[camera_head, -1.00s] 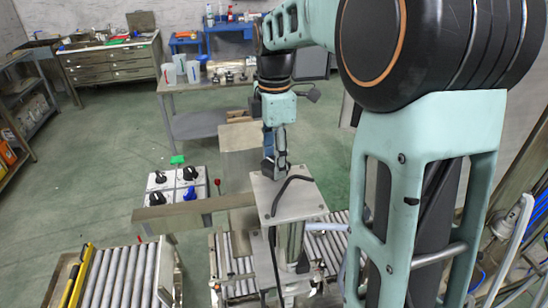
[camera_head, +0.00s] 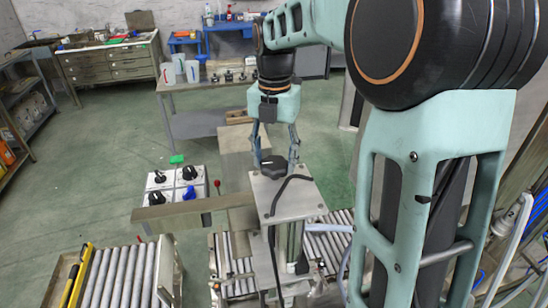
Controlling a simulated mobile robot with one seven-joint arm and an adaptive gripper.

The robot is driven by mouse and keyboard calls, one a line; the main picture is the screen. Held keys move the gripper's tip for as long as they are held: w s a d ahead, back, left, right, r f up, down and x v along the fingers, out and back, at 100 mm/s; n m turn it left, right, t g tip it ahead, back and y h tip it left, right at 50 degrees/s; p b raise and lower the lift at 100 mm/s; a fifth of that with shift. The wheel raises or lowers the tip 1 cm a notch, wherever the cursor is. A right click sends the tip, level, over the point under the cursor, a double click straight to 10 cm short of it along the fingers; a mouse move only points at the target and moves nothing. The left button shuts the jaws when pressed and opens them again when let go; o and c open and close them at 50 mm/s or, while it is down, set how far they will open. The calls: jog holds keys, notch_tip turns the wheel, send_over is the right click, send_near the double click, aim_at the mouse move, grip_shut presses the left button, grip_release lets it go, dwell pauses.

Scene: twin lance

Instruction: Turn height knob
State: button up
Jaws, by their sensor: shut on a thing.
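The height knob appears to be a dark lobed knob (camera_head: 273,166) on top of a grey metal plate (camera_head: 300,197), at the upper end of an upright column (camera_head: 291,243). My gripper (camera_head: 275,163) comes down from above and is shut on this knob. One finger is on its left and one on its right. The fingertips partly cover the knob's sides, so the exact contact is hard to see. A black cable (camera_head: 280,194) lies over the plate and hangs down its front.
A horizontal metal beam (camera_head: 172,215) runs beside the column. Roller conveyors (camera_head: 115,276) lie in front, and a workbench (camera_head: 210,84) stands behind. Green floor is open at left.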

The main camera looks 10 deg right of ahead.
aim_at(275, 163)
jog(key=shift+n, duration=1.1)
jog(key=o, duration=1.2)
jog(key=shift+c, duration=0.2)
notch_tip(275, 163, up, 12)
